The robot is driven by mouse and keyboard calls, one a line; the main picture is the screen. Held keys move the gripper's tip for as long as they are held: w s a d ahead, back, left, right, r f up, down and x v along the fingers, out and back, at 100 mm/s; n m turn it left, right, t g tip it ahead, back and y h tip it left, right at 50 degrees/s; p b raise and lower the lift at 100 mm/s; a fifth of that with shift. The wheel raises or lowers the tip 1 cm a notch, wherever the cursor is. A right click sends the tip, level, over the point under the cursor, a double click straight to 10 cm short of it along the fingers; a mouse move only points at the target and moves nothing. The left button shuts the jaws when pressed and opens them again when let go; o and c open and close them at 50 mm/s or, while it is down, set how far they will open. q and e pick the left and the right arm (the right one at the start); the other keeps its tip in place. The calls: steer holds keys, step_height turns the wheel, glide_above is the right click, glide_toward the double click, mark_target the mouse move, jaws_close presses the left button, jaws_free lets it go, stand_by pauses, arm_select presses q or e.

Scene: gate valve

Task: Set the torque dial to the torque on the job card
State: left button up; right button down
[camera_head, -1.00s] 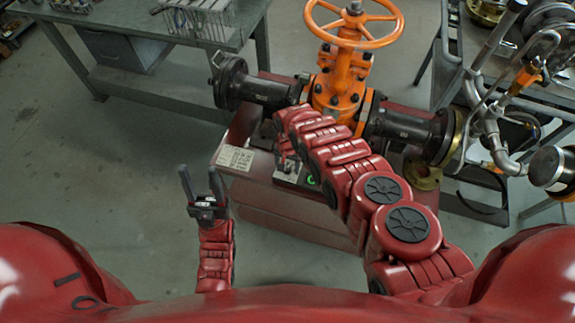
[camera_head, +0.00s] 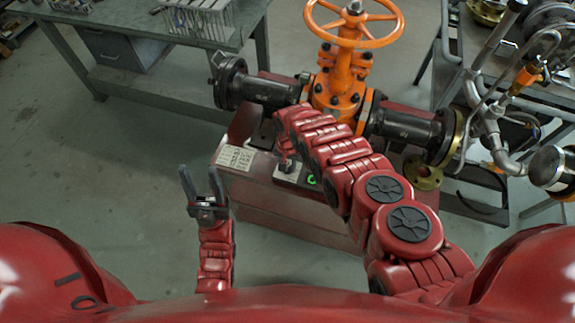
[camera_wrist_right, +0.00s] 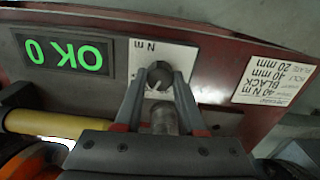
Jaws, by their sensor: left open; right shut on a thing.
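The torque dial (camera_wrist_right: 159,74) is a small dark knob on a white plate marked N m. My right gripper (camera_wrist_right: 158,84) is shut on it, one finger on each side, in the right wrist view. The head view shows my right gripper (camera_head: 286,164) at the panel, partly hidden by its arm. A display (camera_wrist_right: 64,55) shows green OK and 0. My left gripper (camera_head: 201,183) is open and empty, left of the panel.
An orange gate valve (camera_head: 340,88) with a handwheel (camera_head: 353,42) stands behind the panel, between black pipes. A workbench (camera_head: 150,75) is at the back left. Pipes and a gauge (camera_head: 548,166) are at the right. The floor at left is clear.

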steer(key=n+b, duration=0.1)
steer(key=n, duration=0.3)
steer(key=shift+f+b, duration=0.1)
steer(key=shift+b, duration=0.2)
steer(key=shift+n+b, duration=0.7)
steer(key=shift+n, duration=1.3)
steer(key=c, duration=0.5)
jaws_free()
steer(key=shift+r, duration=0.2)
step_height(320, 180, up, 17)
steer(key=p, duration=0.4)
